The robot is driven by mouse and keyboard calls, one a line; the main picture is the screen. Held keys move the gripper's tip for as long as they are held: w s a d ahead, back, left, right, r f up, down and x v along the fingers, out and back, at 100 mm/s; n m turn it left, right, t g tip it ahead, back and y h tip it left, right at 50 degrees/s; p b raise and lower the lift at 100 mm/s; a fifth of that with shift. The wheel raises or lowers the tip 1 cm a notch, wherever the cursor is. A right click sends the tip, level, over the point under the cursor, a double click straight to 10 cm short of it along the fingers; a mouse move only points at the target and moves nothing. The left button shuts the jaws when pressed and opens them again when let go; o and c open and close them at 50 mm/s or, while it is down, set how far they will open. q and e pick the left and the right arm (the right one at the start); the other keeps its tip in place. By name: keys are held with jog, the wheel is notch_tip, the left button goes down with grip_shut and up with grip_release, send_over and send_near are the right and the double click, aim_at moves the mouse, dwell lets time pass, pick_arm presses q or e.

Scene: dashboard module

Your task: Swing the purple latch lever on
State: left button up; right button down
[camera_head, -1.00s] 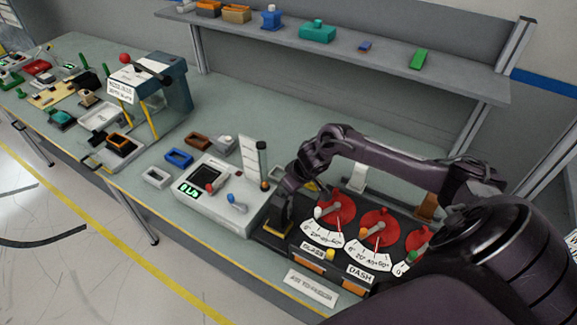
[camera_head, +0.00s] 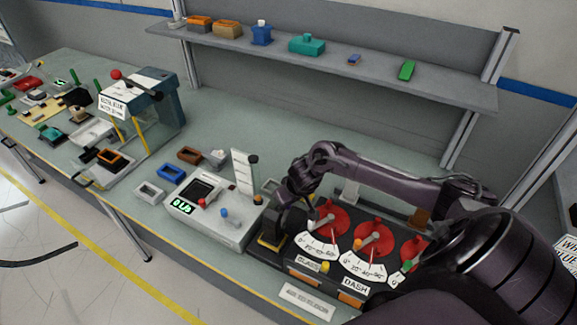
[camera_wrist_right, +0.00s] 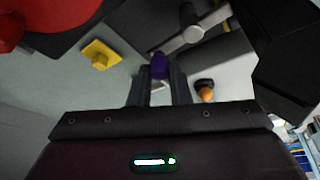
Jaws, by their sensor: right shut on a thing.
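The purple latch lever (camera_wrist_right: 159,66) shows in the right wrist view as a small purple knob between the fingertips. My right gripper (camera_wrist_right: 160,80) is shut on it. In the head view my right gripper (camera_head: 274,232) points down at the left end of the dark dashboard module (camera_head: 337,250), between it and the grey box. The lever cannot be made out there, hidden by the gripper and wrist. My left gripper is not in view.
The grey box with a green display (camera_head: 207,215) stands close left of the gripper. Red dials (camera_head: 375,237) with levers lie to its right. A yellow block (camera_wrist_right: 100,54) and an orange knob (camera_wrist_right: 205,93) are near the fingers. A shelf (camera_head: 345,65) runs behind.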

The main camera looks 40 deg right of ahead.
jog(key=c, duration=1.3)
grip_release()
jog(key=shift+c, duration=0.2)
jog(key=v, duration=0.7)
jog(key=shift+s+r+b, duration=0.2)
jog(key=shift+r+b, duration=0.15)
jog(key=shift+b, duration=0.05)
